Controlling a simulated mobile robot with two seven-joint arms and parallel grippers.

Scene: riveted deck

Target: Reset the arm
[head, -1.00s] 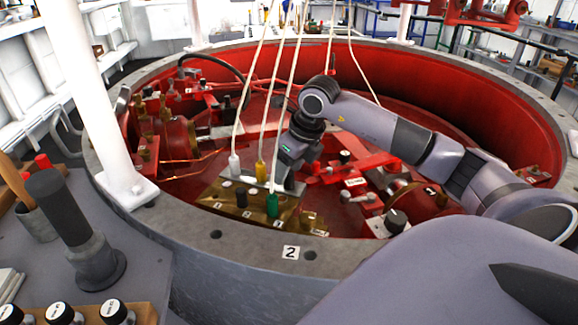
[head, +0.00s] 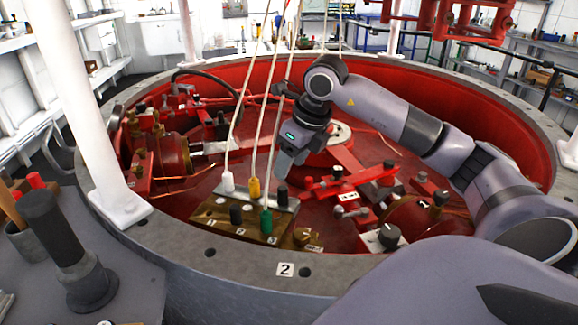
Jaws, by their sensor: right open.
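My right arm (head: 385,110) reaches in from the right over the red round well. Its gripper (head: 283,178) points down just above the back right part of a brass block (head: 228,222) with numbered sockets. The fingertips are small and partly hidden beside a black plug (head: 282,196). I cannot tell whether they touch it. White (head: 227,181), yellow (head: 254,187) and green (head: 266,222) plugs stand in or at the block, with pale cords rising from them. My left gripper is not in view.
The grey well rim (head: 285,269) bears a label "2". A white post (head: 85,120) stands at the left. Red machinery with brass parts (head: 172,155) fills the well's left side. A black knob (head: 388,235) sits right of the block. Red framework (head: 470,18) hangs at top right.

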